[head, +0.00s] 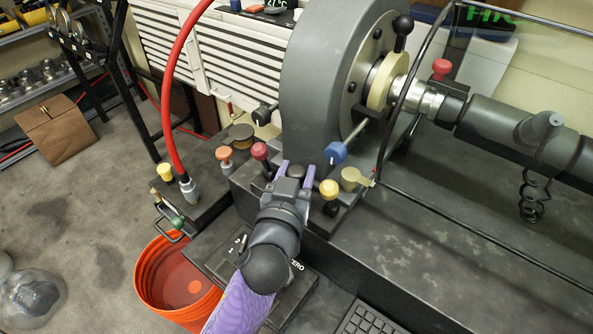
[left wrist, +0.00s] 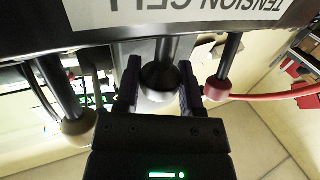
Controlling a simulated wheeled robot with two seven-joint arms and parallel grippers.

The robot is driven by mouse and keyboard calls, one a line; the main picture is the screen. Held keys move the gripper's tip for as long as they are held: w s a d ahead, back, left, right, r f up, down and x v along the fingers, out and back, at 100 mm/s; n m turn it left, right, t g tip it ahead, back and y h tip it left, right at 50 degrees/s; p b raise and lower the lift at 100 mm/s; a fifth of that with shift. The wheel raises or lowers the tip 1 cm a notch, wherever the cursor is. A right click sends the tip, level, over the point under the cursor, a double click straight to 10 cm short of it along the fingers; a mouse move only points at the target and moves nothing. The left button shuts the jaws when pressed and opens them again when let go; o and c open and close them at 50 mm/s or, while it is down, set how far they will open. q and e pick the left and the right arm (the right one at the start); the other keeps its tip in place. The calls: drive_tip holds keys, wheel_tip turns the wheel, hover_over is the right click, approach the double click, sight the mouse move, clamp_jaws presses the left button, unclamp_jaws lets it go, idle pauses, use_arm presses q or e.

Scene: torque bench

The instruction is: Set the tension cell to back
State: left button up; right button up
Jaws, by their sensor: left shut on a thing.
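A black ball-topped lever (head: 297,170) stands on the dark bench block in front of the big grey housing. My left gripper (head: 296,174) reaches it from the front, with its purple fingers on both sides of the ball. In the left wrist view the dark ball (left wrist: 160,78) sits between the fingers of my left gripper (left wrist: 160,95), and they are shut on it. A white label (left wrist: 215,10) reading TENSION CELL, upside down, is on the panel by the lever's root. The gripper partly hides the lever in the head view. My right gripper is not in view.
Close beside are a red knob (head: 260,151), an orange knob (head: 223,154), a blue knob (head: 335,152) and a yellow knob (head: 329,189). A red hose (head: 169,95) rises at left. An orange bucket (head: 178,280) stands below on the floor.

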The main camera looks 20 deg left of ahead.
sight(263, 160)
use_arm(q)
clamp_jaws()
drive_tip(key=shift+w+a+r+p, duration=0.15)
drive_tip(key=shift+a+p, duration=0.25)
drive_tip(key=shift+a, duration=0.15)
drive_tip(key=a, duration=0.1)
drive_tip(key=w+a+p, duration=0.1)
drive_tip(key=a, duration=0.1)
drive_tip(key=w+a, duration=0.1)
drive_tip(key=a, duration=0.1)
drive_tip(key=shift+a, duration=0.2)
